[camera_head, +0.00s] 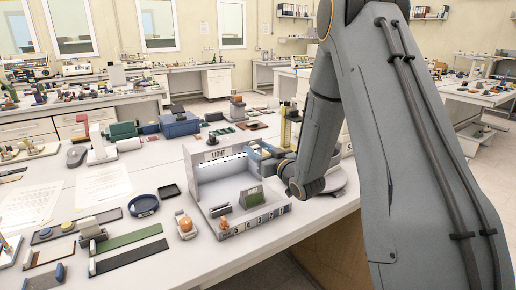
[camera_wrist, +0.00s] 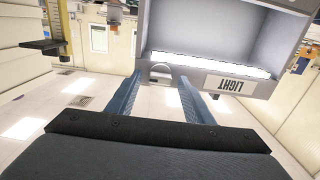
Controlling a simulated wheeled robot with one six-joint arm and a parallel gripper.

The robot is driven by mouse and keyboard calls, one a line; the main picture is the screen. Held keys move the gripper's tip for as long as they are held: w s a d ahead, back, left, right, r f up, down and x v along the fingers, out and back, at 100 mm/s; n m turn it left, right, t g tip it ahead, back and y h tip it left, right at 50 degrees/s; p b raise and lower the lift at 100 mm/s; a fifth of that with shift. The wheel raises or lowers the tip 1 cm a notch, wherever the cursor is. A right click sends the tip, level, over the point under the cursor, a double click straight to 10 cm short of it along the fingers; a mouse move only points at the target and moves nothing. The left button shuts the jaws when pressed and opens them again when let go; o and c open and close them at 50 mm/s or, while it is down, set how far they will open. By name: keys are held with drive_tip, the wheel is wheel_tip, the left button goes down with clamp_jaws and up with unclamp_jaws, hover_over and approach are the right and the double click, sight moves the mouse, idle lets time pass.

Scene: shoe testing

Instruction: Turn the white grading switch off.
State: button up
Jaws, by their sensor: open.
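The white-grey light box (camera_head: 207,165) stands on the bench with a LIGHT label on its top front edge. It also shows upside down in the wrist view (camera_wrist: 205,30), with a bright lit strip (camera_wrist: 210,65) along its edge. A small grey rounded piece (camera_wrist: 160,72) sits beside the label, between my fingertips in the picture; I cannot tell for sure that it is the switch. My gripper (camera_wrist: 158,87) is open and empty, its two blue fingers apart. In the head view it is at the box's right side, partly hidden by my arm. Contact cannot be told.
A green block (camera_head: 249,195) stands inside the box, above a front strip of numbers. An orange-topped white item (camera_head: 185,224), a dark blue round tray (camera_head: 143,205) and a green strip (camera_head: 128,237) lie to the left. A blue case (camera_head: 179,125) stands behind.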

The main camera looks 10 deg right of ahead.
drive_tip(key=shift+w, duration=0.1)
drive_tip(key=c, duration=1)
drive_tip(key=shift+n+b, duration=0.3)
drive_tip(key=shift+b, duration=0.05)
drive_tip(key=n+b, duration=0.1)
drive_tip(key=b, duration=0.1)
drive_tip(key=n+b, duration=0.1)
drive_tip(key=n, duration=0.1)
drive_tip(key=shift+a+f+n+b, duration=0.1)
drive_tip(key=shift+f+n+b, duration=0.1)
drive_tip(key=shift+n+b, duration=0.15)
drive_tip(key=n+b, duration=1.3)
drive_tip(key=b, duration=0.2)
drive_tip(key=shift+a+f+n, duration=0.1)
drive_tip(key=shift+n, duration=0.15)
